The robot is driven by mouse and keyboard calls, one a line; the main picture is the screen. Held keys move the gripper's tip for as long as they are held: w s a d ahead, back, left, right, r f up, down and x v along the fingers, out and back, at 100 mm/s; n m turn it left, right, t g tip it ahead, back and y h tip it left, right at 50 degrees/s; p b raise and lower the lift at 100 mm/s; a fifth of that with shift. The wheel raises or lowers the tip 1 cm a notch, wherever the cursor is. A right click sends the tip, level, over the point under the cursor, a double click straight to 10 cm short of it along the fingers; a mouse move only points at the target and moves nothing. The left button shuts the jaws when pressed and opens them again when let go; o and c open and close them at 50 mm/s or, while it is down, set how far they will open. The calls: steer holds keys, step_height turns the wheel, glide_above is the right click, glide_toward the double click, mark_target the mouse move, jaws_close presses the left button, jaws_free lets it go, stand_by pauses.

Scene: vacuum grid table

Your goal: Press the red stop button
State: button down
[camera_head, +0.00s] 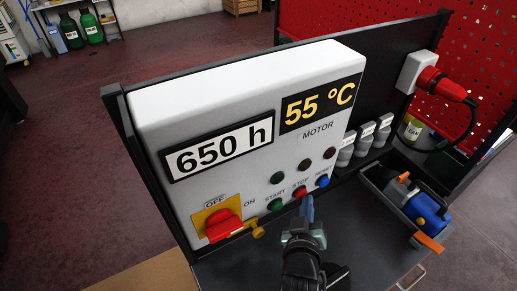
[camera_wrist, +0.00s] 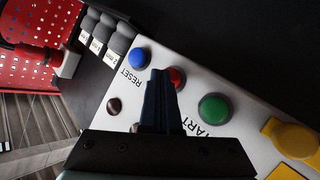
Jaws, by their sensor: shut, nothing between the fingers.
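The red stop button (camera_head: 300,192) sits on the white control panel (camera_head: 200,98), under the STOP label, between the green start button (camera_head: 275,205) and the blue reset button (camera_head: 322,181). My gripper (camera_head: 307,203) is shut and empty, its fingertips close in front of the stop button. In the wrist view the red stop button (camera_wrist: 177,77) shows partly behind the shut fingertips (camera_wrist: 160,75). The green button (camera_wrist: 214,108) is to its right and the blue button (camera_wrist: 141,56) to its left. I cannot tell whether the fingertips touch the red button.
A red rotary switch (camera_head: 222,226) on a yellow plate is at the panel's lower left. A red plug (camera_head: 440,84) juts from the back wall.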

steer(key=s+d, duration=0.2)
steer(key=s, duration=0.1)
steer(key=s+d, duration=0.1)
steer(key=s, duration=0.1)
steer(key=shift+d+p, duration=0.15)
steer(key=shift+p, duration=0.25)
stand_by(0.7)
